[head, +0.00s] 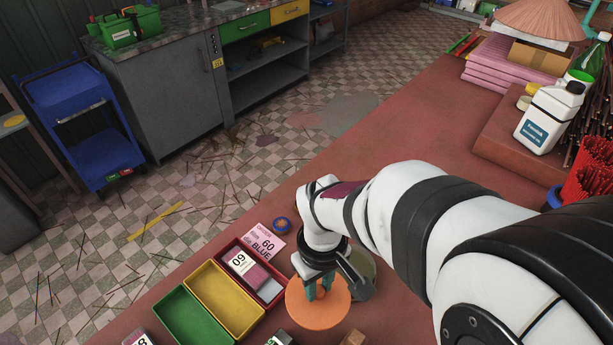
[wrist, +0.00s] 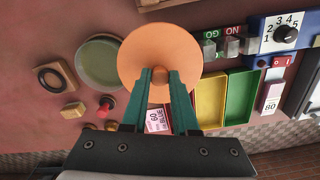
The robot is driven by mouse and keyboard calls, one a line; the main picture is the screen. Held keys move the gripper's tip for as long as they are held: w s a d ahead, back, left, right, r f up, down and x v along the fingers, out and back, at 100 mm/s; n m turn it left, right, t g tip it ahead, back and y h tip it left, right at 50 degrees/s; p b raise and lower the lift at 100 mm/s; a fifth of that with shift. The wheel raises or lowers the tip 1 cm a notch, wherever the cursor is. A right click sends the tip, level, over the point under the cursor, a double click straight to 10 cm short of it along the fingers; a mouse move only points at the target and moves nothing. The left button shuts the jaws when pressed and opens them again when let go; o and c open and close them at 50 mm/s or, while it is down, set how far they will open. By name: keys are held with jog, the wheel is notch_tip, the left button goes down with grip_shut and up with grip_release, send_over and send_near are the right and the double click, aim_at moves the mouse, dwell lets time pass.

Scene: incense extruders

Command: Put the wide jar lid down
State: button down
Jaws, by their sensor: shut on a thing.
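The wide jar lid is an orange disc with a small knob (head: 318,312); it also fills the upper middle of the wrist view (wrist: 160,45). My gripper (head: 319,286) is above it, with its green fingers shut on the knob (wrist: 160,84). I cannot tell whether the lid touches the red table top or hangs just above it. A round grey-green piece, perhaps the jar (wrist: 100,62), is at the lid's left in the wrist view. In the head view it (head: 362,264) is partly hidden behind my gripper.
Yellow (head: 224,297) and green (head: 190,319) bins stand left of the lid, with a red bin and a "60 BLUE" card (head: 263,243). A dial box (wrist: 285,32), a ringed wooden block (wrist: 55,78) and a red knobbed piece (wrist: 105,104) are nearby.

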aim_at(316, 310)
jog(key=f, duration=1)
jog(key=shift+s+a, duration=0.1)
jog(key=shift+a, duration=0.1)
jog(key=shift+f, duration=0.25)
jog(key=shift+f, duration=0.15)
jog(key=c, duration=0.7)
grip_release()
notch_tip(316, 310, up, 13)
jog(key=shift+f, duration=0.15)
jog(key=s+r+m, duration=0.2)
jog(key=s+m, duration=0.1)
jog(key=s, duration=0.1)
jog(key=s+d+r+m+y, duration=0.1)
jog(key=s+m, duration=0.3)
jog(key=s+d+r+m, duration=0.1)
jog(key=s+r+m, duration=0.1)
jog(key=s+m, duration=0.2)
jog(key=shift+s+d+r+y, duration=0.2)
jog(key=shift+s+r+y, duration=0.15)
jog(key=shift+s, duration=0.2)
